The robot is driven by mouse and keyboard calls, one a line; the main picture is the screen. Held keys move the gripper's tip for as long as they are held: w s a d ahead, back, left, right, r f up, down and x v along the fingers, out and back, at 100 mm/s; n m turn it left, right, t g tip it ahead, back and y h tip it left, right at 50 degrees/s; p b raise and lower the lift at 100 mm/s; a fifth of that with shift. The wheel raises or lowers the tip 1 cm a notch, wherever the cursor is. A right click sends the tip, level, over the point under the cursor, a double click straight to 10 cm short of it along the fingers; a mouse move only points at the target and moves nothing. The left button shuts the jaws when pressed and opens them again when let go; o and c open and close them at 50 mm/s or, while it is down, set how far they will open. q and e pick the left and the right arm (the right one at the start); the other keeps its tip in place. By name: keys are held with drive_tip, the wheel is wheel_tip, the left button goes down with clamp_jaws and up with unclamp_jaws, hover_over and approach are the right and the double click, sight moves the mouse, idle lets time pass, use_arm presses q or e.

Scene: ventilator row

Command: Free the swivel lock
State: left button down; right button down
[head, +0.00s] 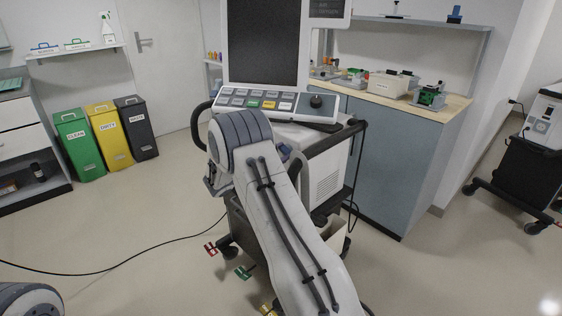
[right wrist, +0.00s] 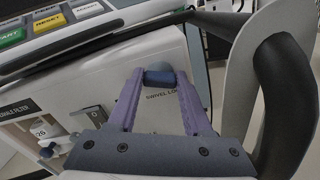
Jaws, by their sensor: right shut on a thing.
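The ventilator (head: 326,172) stands in front of me on a wheeled cart, with its screen (head: 264,45) and button panel on top. In the right wrist view, the swivel lock (right wrist: 160,77) is a small blue knob on the white housing, above printing that begins "SWIVEL LO". My right gripper (right wrist: 160,84) has its two purple fingers shut on this knob, one on each side. In the head view my right arm covers the knob and most of the gripper. My left gripper is not in view.
The cart's dark handle rail (head: 330,140) runs close to my right arm. A dark cable (head: 130,262) lies across the floor at left. Green, yellow and black bins (head: 107,137) stand by the far wall. A blue-grey counter (head: 385,160) is behind the cart.

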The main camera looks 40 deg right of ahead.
drive_tip(key=m+b, duration=0.4)
drive_tip(key=b, duration=0.2)
drive_tip(key=m+b, duration=0.4)
drive_tip(key=b, duration=0.3)
drive_tip(key=m+b, duration=0.4)
drive_tip(key=b, duration=0.2)
drive_tip(key=shift+s+f+m+b, duration=0.1)
drive_tip(key=shift+f+m+b, duration=0.2)
drive_tip(key=shift+f, duration=0.05)
drive_tip(key=shift+r+m+b, duration=0.15)
drive_tip(key=shift+m+b, duration=0.45)
drive_tip(key=shift+b, duration=0.2)
drive_tip(key=shift+c, duration=1.6)
unclamp_jaws()
drive_tip(key=s+a+p, duration=0.1)
drive_tip(key=a, duration=0.9)
drive_tip(key=shift+a+p, duration=0.2)
drive_tip(key=shift+p, duration=0.2)
